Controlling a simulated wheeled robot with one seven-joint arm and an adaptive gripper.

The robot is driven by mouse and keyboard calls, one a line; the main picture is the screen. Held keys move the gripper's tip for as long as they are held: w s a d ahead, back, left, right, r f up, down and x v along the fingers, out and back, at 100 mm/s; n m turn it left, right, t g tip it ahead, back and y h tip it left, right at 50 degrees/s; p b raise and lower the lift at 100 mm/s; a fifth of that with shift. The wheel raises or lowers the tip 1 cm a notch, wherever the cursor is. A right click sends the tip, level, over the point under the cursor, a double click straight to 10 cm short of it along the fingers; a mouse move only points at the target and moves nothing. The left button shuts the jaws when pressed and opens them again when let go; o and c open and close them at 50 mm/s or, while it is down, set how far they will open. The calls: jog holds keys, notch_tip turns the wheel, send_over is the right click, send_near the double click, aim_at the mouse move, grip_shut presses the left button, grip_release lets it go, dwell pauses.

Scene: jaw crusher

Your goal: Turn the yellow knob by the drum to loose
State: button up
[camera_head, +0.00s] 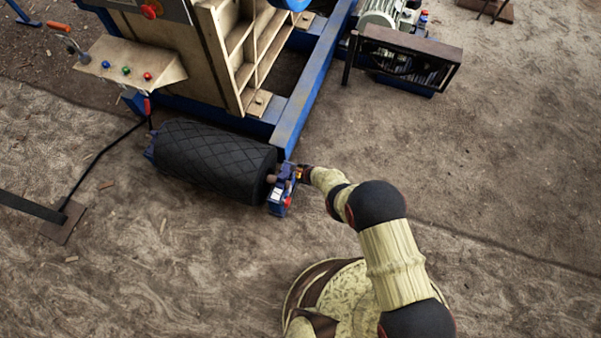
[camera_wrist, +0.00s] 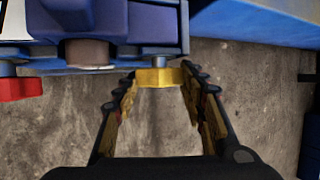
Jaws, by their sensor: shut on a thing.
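The yellow knob (camera_wrist: 158,77) sits on a short stem under a blue bracket (camera_wrist: 150,52) in the wrist view. My gripper (camera_wrist: 158,84) has its two fingers on either side of the knob, with the fingertips at its edges, shut on it. In the head view my gripper (camera_head: 305,174) reaches the blue bracket at the right end of the black drum (camera_head: 215,160). The knob is small there and mostly hidden by my gripper. The knob's turned position cannot be read.
A red knob (camera_wrist: 20,88) sits left of the yellow one. A blue frame beam (camera_head: 300,110) runs behind the bracket. A control panel (camera_head: 128,62) stands at upper left, and a motor (camera_head: 385,14) at upper right. Bare ground lies open to the right.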

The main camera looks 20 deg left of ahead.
jog(key=shift+r, duration=0.1)
jog(key=o, duration=1.1)
jog(key=shift+o, duration=0.3)
jog(key=v, duration=1.2)
jog(key=shift+s, duration=0.1)
